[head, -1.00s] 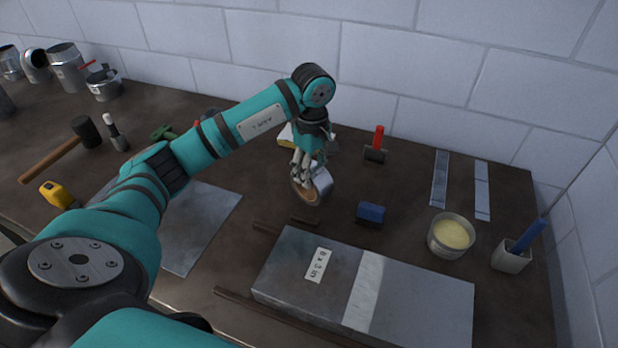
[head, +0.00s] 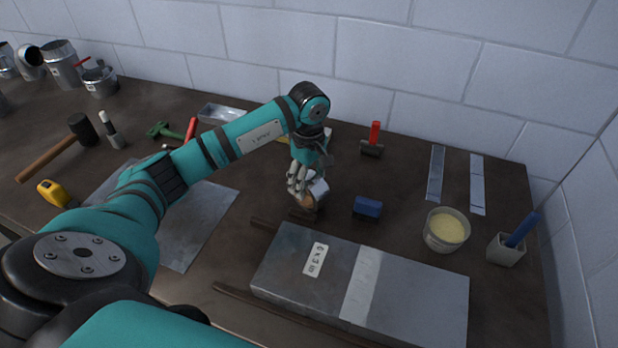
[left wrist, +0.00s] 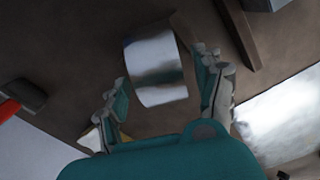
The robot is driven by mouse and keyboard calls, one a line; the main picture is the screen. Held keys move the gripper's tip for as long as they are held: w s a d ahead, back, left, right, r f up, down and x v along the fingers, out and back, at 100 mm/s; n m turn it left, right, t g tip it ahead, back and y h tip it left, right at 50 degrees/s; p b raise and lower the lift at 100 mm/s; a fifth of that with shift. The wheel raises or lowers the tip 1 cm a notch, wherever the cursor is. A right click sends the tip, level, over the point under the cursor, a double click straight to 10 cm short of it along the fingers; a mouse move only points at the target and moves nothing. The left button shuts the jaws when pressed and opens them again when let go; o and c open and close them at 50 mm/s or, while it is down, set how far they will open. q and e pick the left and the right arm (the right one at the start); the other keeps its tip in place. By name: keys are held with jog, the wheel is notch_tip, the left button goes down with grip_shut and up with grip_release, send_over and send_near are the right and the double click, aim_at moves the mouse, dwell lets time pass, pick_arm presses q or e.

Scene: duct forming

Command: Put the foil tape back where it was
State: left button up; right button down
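The foil tape (head: 319,190) is a silver roll with a brown core face, by the middle of the workbench, behind the metal duct piece. It stands on its rim, low at the bench top, partly hidden by my fingers in the head view. My left gripper (head: 303,184) reaches down over it. In the left wrist view the shiny roll (left wrist: 155,65) lies between the two spread fingers of my left gripper (left wrist: 163,88), with a gap showing on each side. The left gripper looks open around the roll. My right gripper is not in view.
A blue block (head: 367,207) lies close right of the tape. The flat duct piece (head: 315,262) lies in front, with dark bars beside it. A red-handled tool (head: 374,140), a tub of yellow paste (head: 446,230) and a cup (head: 505,251) stand to the right.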

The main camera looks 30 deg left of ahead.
pick_arm(q)
jog(key=shift+r, duration=0.5)
notch_tip(320, 180, up, 11)
jog(key=b, duration=0.2)
jog(key=shift+r+b, duration=0.2)
jog(key=shift+b, duration=0.1)
